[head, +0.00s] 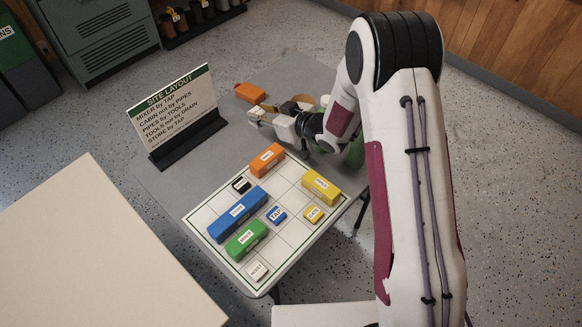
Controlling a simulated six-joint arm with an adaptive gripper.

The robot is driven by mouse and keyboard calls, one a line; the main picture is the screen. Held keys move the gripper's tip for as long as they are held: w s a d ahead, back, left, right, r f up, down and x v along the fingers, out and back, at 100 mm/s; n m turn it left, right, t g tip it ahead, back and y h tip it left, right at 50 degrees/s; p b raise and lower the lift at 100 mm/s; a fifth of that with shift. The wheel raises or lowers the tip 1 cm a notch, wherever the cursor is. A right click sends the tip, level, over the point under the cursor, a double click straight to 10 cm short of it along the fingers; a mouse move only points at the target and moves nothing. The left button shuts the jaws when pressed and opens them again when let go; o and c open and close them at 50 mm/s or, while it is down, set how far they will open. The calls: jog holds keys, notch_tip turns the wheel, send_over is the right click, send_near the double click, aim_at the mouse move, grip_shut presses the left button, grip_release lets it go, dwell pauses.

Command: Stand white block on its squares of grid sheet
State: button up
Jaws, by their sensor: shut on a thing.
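My gripper (264,119) is at the far side of the table, beyond the grid sheet and right of the sign. It is shut on a pale thing that looks like the white block (286,129); the fingers and wrist hide part of it, and its label cannot be read. The grid sheet (289,236) lies on the grey table. On it are an orange block (267,160), a yellow block (321,187), a blue block (238,213) and a green block (246,237).
The "SITE LAYOUT" sign (175,112) stands at the table's left with placement rules. A round tan thing (303,99) and a green thing (354,152) are partly behind my arm. Bare squares show at the sheet's near right.

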jog(key=s+d+r, duration=0.1)
jog(key=s+d, duration=0.9)
jog(key=s, duration=0.1)
jog(key=shift+f, duration=2.95)
jog(key=shift+f, duration=0.1)
jog(key=shift+a+f, duration=0.1)
jog(key=shift+f, duration=1.85)
jog(key=shift+f, duration=0.15)
jog(key=o, duration=1.1)
